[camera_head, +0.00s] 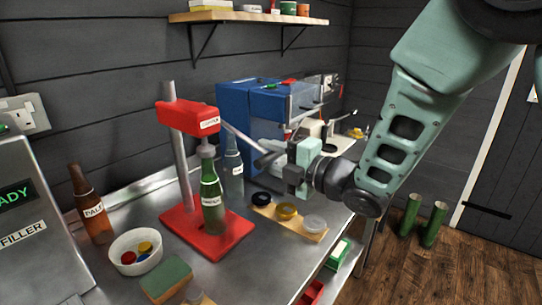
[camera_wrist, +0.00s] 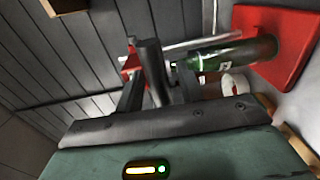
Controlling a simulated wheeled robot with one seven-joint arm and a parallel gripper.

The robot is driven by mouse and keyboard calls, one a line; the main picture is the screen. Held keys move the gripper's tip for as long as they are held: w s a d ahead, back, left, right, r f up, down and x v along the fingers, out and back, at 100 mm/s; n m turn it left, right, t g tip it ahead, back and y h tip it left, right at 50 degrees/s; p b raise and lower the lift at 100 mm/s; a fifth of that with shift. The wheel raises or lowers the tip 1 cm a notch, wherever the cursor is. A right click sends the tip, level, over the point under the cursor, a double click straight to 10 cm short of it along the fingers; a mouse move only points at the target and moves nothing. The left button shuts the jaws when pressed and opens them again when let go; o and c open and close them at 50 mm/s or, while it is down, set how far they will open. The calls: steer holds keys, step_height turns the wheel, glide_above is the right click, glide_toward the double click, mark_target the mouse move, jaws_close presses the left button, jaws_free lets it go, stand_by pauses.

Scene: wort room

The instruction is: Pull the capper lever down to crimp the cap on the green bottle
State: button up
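The green bottle (camera_head: 211,196) stands upright on the red base (camera_head: 183,237) of the capper, its neck under the red capper head (camera_head: 188,115). It also shows in the wrist view (camera_wrist: 225,55). The capper lever (camera_head: 238,136) is a grey rod running from the head down to the right, ending in a dark grip. My gripper (camera_head: 283,168) is at that end. In the wrist view the dark grip (camera_wrist: 151,68) lies between the two fingers of my gripper (camera_wrist: 158,88), which look apart, with a gap at the right finger. The cap on the bottle is hidden.
A grey-blue bottle (camera_head: 233,165) stands behind the green one. A blue machine (camera_head: 250,105) is behind the lever. A wooden strip (camera_head: 300,229) with round pieces lies at right front. A white bowl (camera_head: 122,239) of caps and a brown bottle (camera_head: 89,208) are at left.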

jaws_close()
steer(key=shift+s+d+r+p, duration=0.1)
steer(key=shift+d+r+p, duration=0.05)
steer(key=shift+r+p, duration=0.5)
steer(key=w+a+r+g+h+p, duration=0.1)
steer(key=r+h+p, duration=0.1)
steer(key=r+p, duration=0.6)
steer(key=w+a+r+g+h+p, duration=0.1)
steer(key=a+r+g+p, duration=0.1)
steer(key=r+p, duration=0.7)
steer(key=shift+w+a+r+h, duration=0.2)
steer(key=shift+w+r+h, duration=0.2)
steer(key=shift+r, duration=1.3)
steer(key=shift+o, duration=0.8)
jaws_free()
steer(key=shift+a, duration=0.1)
